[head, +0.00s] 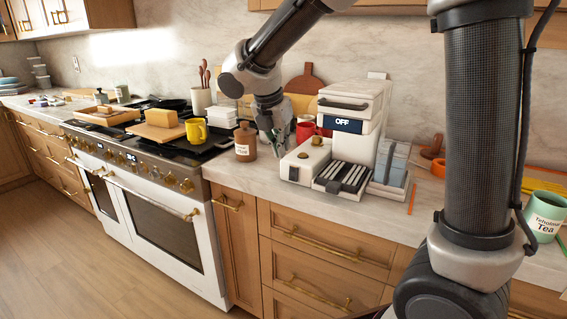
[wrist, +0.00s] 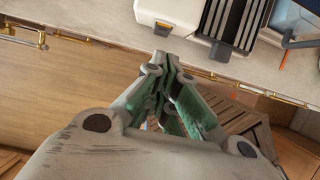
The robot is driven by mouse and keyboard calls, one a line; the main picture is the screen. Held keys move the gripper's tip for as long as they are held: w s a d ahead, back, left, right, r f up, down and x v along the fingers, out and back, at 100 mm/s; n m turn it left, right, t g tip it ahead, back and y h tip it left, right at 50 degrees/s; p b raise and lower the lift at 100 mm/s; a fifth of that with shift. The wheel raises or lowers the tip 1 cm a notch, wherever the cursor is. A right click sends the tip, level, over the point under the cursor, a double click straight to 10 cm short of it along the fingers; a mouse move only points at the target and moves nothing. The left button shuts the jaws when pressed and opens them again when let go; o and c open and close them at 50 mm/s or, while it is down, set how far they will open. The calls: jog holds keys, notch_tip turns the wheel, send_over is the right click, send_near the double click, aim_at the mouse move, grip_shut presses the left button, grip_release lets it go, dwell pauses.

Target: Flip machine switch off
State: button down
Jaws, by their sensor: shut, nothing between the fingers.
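The white coffee machine (head: 352,105) stands upright on the counter. Its dark display (head: 344,121) reads OFF. A low white front part (head: 306,158) carries a small dark knob on top (head: 317,140); I cannot tell whether this knob is the switch. A slatted drip tray (head: 342,178) sits beside it. My gripper (head: 270,138) is above the counter, left of the machine and apart from it. In the wrist view, my gripper (wrist: 172,62) has its fingertips together and empty, below the machine's white front corner (wrist: 168,14). The drip tray is at the top right there.
A brown bottle (head: 245,141) stands just left of my gripper. A red mug (head: 306,131) is behind the machine's front part. A grey-blue box (head: 391,168) stands right of the machine. The stove with a yellow mug (head: 196,130) is further left. A green tea mug (head: 545,215) is far right.

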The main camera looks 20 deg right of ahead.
notch_tip(320, 180, up, 2)
jog(key=shift+s+a+r, duration=0.1)
jog(key=shift+r, duration=0.15)
jog(key=s+d+m+y, duration=0.1)
jog(key=s+d+m, duration=0.8)
jog(key=s+m, duration=0.3)
jog(key=s+d+m+t+y, duration=0.1)
jog(key=s+d+m+y, duration=0.1)
jog(key=s+d+m, duration=0.8)
jog(key=s+m, duration=0.3)
jog(key=m, duration=0.2)
jog(key=shift+s+r, duration=0.15)
jog(key=shift+r, duration=0.25)
